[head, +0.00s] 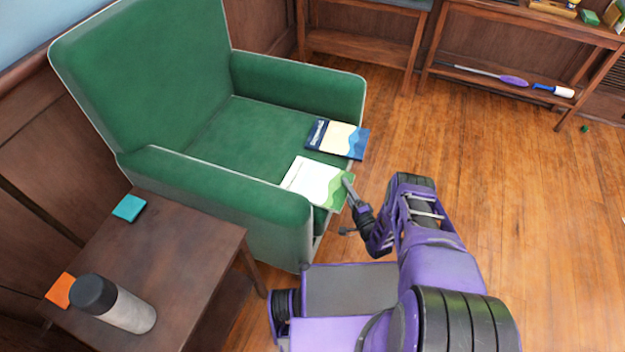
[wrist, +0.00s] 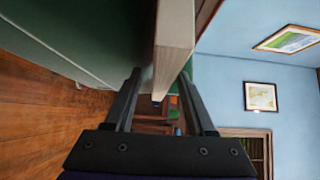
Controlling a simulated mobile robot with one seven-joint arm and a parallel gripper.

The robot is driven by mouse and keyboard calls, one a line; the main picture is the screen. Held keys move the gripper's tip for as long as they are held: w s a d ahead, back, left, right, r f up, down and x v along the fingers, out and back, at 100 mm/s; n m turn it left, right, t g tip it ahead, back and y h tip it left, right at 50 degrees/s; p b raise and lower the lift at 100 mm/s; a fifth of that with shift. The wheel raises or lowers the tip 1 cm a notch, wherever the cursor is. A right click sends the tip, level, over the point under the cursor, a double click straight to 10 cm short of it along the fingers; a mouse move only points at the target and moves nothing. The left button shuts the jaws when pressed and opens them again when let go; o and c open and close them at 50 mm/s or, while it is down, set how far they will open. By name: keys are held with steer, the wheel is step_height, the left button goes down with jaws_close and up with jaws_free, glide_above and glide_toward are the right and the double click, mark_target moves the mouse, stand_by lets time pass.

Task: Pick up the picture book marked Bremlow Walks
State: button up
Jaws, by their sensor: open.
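Two thin books lie flat on the green armchair (head: 250,140) seat, reaching its front edge. The nearer is white and green (head: 318,183); the farther is dark blue and cream (head: 340,139). I cannot read the titles, so I cannot tell which is Bremlow Walks. My gripper (head: 347,207) is open at the nearer book's front corner, one finger by the green corner and the other lower. In the wrist view, a book's pale page edge (wrist: 174,38) shows between the open fingers (wrist: 161,76); contact cannot be told.
A dark side table (head: 185,250) at lower left holds a grey bottle (head: 118,305), a teal square (head: 129,208) and an orange square (head: 61,290). The chair's near armrest (head: 215,185) stands beside the books. Open wood floor (head: 520,200) lies to the right.

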steer(key=shift+w+a, duration=0.15)
steer(key=shift+w, duration=0.2)
steer(key=shift+c, duration=0.3)
jaws_close()
stand_by(1.0)
